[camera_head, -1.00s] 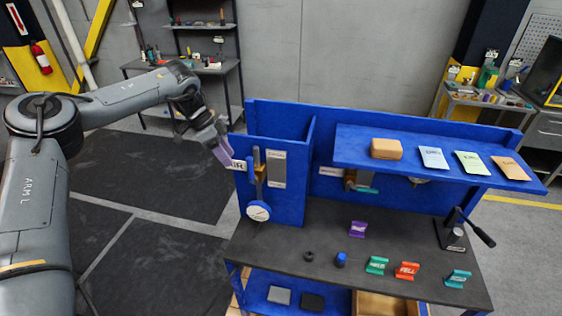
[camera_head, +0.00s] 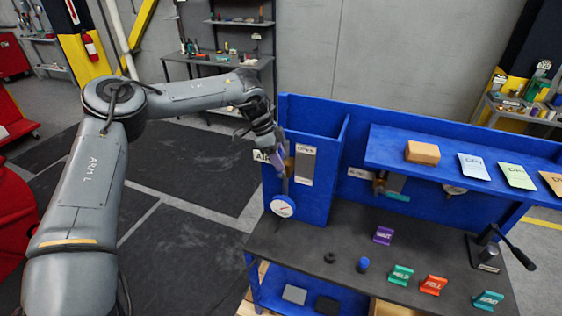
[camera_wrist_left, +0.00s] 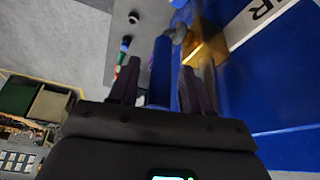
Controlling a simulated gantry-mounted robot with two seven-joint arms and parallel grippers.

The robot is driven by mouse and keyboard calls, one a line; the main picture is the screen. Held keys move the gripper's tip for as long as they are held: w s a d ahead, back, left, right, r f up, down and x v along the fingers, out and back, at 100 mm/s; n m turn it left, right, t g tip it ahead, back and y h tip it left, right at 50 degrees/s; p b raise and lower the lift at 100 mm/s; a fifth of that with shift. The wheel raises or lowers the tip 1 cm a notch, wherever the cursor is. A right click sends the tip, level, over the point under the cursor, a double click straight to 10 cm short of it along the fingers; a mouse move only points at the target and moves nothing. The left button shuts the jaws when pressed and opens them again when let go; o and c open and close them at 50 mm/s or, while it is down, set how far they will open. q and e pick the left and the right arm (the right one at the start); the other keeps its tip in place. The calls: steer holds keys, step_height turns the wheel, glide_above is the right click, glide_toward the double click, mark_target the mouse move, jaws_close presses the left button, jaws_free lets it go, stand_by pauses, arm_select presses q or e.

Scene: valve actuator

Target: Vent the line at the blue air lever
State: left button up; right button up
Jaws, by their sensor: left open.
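The blue air lever (camera_wrist_left: 162,72) shows in the left wrist view as a blue bar beside a brass valve body (camera_wrist_left: 206,45). My left gripper (camera_head: 279,162) is open, with its dark purple fingers at the lever by the AIR sign (camera_head: 261,156). In the left wrist view the lever appears between the two spread fingers; whether either finger touches it I cannot tell. In the head view the gripper hides most of the lever. A round white gauge (camera_head: 283,206) sits just below. My right gripper is not in view.
A blue side panel (camera_head: 328,170) stands right of the valve. A blue shelf (camera_head: 445,160) carries a tan block (camera_head: 422,152) and several cards. The dark bench top (camera_head: 330,236) holds several coloured tags, a black ring and a hand lever (camera_head: 497,245). Floor left of the bench is clear.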

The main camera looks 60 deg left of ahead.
arm_select(q)
steer(key=shift+x, duration=0.8)
jaws_close()
